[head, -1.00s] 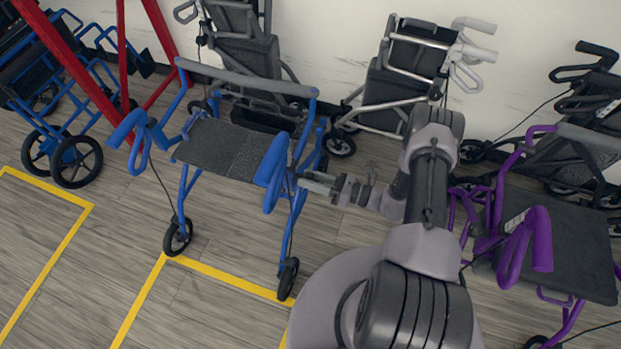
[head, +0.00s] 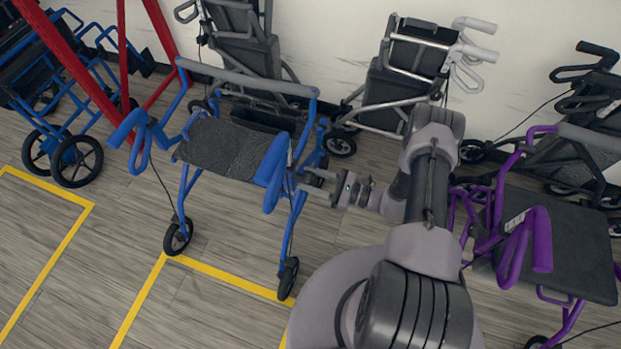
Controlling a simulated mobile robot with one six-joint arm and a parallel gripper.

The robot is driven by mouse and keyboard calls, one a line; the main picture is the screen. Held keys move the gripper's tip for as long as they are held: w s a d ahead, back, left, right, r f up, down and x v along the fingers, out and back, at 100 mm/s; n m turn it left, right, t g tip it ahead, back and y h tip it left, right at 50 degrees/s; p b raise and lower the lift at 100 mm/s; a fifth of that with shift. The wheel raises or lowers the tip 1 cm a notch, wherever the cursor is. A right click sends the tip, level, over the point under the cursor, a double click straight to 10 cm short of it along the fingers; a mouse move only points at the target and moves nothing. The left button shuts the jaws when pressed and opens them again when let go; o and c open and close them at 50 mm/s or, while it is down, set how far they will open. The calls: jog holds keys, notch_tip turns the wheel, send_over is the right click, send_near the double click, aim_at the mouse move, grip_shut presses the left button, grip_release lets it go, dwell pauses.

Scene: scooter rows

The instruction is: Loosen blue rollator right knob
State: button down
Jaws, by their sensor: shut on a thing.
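The blue rollator (head: 247,83) stands left of centre in the head view, upright on the floor, with a dark seat and blue handles. My gripper (head: 308,184) reaches in from the right and is at the frame post just below the rollator's right handle (head: 272,172). Its jaws are shut on the right knob there. The knob itself is too small and too covered by the fingers and the handle to make out.
A purple rollator (head: 541,240) stands at the right, close to my arm. A grey wheelchair (head: 408,75) and other chairs line the wall behind. A red frame (head: 75,60) stands at the left. Yellow floor lines (head: 215,273) mark open floor in front.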

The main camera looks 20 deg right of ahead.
dwell(0.4)
jog(key=c, duration=0.8)
grip_release()
jog(key=shift+c, duration=0.2)
jog(key=shift+d, duration=0.15)
jog(key=p+v, duration=0.3)
jog(key=v, duration=1.4)
jog(key=shift+s, duration=0.15)
jog(key=shift+r, duration=0.1)
